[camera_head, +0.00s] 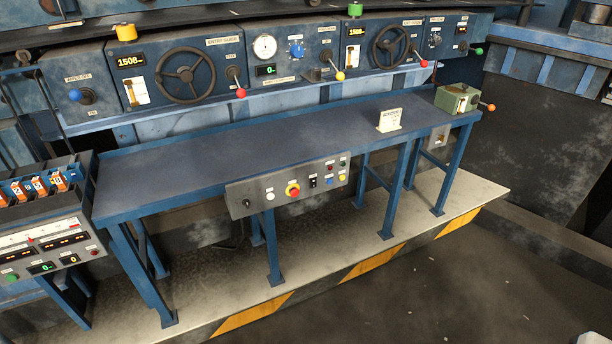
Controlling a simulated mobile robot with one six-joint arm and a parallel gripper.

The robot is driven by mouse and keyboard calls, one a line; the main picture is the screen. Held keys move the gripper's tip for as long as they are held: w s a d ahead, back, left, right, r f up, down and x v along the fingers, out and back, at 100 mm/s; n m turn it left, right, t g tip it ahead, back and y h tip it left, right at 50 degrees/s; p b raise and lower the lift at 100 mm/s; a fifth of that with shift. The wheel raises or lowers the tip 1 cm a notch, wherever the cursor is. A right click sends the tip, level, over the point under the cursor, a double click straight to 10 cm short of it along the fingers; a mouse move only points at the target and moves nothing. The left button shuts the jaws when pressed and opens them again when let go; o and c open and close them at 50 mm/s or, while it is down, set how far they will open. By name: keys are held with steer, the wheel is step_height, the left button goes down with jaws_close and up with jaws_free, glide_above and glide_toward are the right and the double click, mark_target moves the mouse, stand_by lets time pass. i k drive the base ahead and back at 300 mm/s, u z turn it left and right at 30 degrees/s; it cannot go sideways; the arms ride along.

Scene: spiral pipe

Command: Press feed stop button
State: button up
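A grey control panel (288,186) is fixed to the front edge of the blue bench (240,150). On it are a black knob (247,203), a white button (270,196), a large red button on a yellow base (293,190) and a black switch (313,182). At its right end are several small coloured buttons (336,172). The labels are too small to read, so I cannot tell which one is the feed stop button. My gripper is not in view.
A console (45,250) with displays and buttons stands at the left. Behind the bench is a row of blue panels with handwheels (185,75) and coloured levers. A green box (457,99) sits on the bench's right end. The floor (430,290) in front is clear.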

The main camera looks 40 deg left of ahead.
mark_target(293, 193)
steer(key=u, duration=0.7)
steer(key=i, duration=1.15)
steer(key=u, duration=1.3)
steer(key=i, duration=0.7)
steer(key=u, duration=0.2)
